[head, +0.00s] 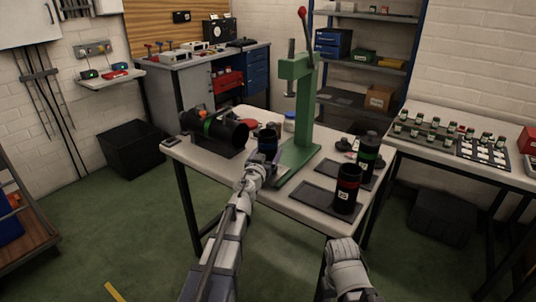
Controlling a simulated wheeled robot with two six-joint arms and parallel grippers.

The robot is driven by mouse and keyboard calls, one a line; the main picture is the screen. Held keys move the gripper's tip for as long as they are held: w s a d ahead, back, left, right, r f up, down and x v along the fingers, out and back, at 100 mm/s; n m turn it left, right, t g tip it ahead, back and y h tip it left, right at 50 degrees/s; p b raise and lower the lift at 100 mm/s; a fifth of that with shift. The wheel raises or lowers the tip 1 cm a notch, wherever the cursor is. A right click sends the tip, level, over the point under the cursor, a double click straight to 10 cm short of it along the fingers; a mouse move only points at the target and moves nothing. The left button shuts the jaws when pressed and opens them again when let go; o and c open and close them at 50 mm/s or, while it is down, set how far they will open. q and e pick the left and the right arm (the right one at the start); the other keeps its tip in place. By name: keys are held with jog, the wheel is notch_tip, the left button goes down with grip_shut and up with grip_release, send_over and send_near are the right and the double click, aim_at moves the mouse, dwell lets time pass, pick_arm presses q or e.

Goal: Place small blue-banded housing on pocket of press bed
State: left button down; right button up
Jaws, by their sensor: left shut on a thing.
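The small blue-banded housing (267,137) is a dark upright cylinder at the middle of the head view. My left gripper (264,156) is shut on it from the near side, over the left part of the table. The green press (296,72) stands just to the right of the housing. Its green bed (299,158) reaches toward me; the pocket cannot be made out at this size. I cannot tell whether the housing is touching the table. My right arm is at the bottom, with its gripper not visible.
A large green-banded cylinder (220,129) lies on its side at the table's left. A red-banded housing (347,188) and a green-banded one (368,155) stand on the right. A red lever (303,18) tops the press.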

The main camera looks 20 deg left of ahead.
pick_arm(q)
jog(key=shift+c, duration=1.3)
grip_release()
jog(key=shift+f, duration=0.15)
jog(key=shift+o, duration=1.3)
jog(key=shift+r, duration=0.25)
jog(key=s, duration=1.2)
jog(key=shift+a, duration=0.2)
